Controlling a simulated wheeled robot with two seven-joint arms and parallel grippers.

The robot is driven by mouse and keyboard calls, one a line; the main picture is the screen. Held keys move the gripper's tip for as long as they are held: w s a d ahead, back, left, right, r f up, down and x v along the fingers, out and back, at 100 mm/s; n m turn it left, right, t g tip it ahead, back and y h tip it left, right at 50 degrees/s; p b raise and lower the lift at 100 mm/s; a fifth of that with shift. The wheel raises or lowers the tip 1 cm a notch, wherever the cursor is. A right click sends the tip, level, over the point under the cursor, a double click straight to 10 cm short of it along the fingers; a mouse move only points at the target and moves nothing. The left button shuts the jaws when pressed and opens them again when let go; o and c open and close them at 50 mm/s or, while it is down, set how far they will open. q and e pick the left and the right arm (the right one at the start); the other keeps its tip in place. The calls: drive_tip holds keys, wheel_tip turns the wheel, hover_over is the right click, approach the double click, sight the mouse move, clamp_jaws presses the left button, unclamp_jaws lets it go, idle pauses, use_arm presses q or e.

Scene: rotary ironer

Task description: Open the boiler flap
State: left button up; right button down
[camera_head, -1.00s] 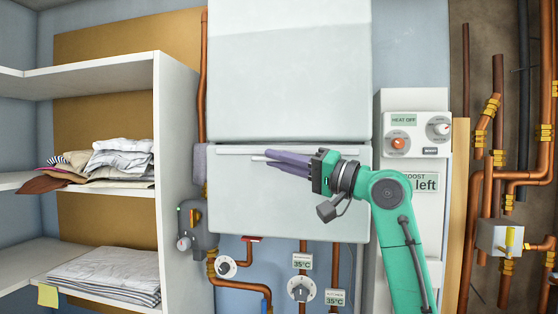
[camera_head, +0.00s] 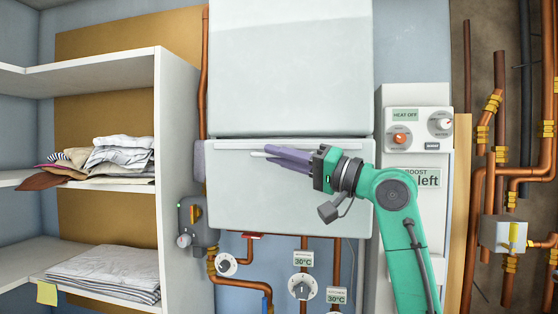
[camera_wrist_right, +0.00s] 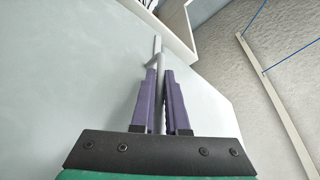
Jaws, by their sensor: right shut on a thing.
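The boiler flap (camera_head: 270,210) is the white lower front panel below the boiler's large white body (camera_head: 290,70). A thin pale handle bar (camera_head: 232,147) runs along the flap's top edge. My right gripper (camera_head: 268,154) reaches in from the right, and its purple fingers are shut on the bar. In the right wrist view the bar (camera_wrist_right: 157,52) passes between the two fingers (camera_wrist_right: 160,92). The flap's top edge looks slightly tipped outward; how far is hard to tell. My left gripper is not in view.
Open shelves (camera_head: 110,60) with folded cloths stand at the left. Copper pipes and dials (camera_head: 301,287) sit below the flap. A control panel (camera_head: 419,131) reading "HEAT OFF" is at the right, partly beside my arm. More pipes (camera_head: 500,150) run at the far right.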

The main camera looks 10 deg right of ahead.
drive_tip(key=s+a+f+n+g+y+b, duration=0.2)
drive_tip(key=s+f+n+b, duration=0.3)
drive_tip(key=f+n+b, duration=0.3)
drive_tip(key=s+a+f+n+g+y+b, duration=0.2)
drive_tip(key=s+f+n+b, duration=0.4)
drive_tip(key=f+n+b, duration=0.3)
drive_tip(key=shift+s+a+f+n+g+y+b, duration=0.25)
drive_tip(key=shift+a+n+g+y+b, duration=0.25)
drive_tip(key=shift+g+b, duration=1.25)
drive_tip(key=shift+d+t+b, duration=0.15)
drive_tip(key=shift+t+b, duration=0.2)
drive_tip(key=shift+t, duration=0.2)
drive_tip(key=c, duration=0.9)
unclamp_jaws()
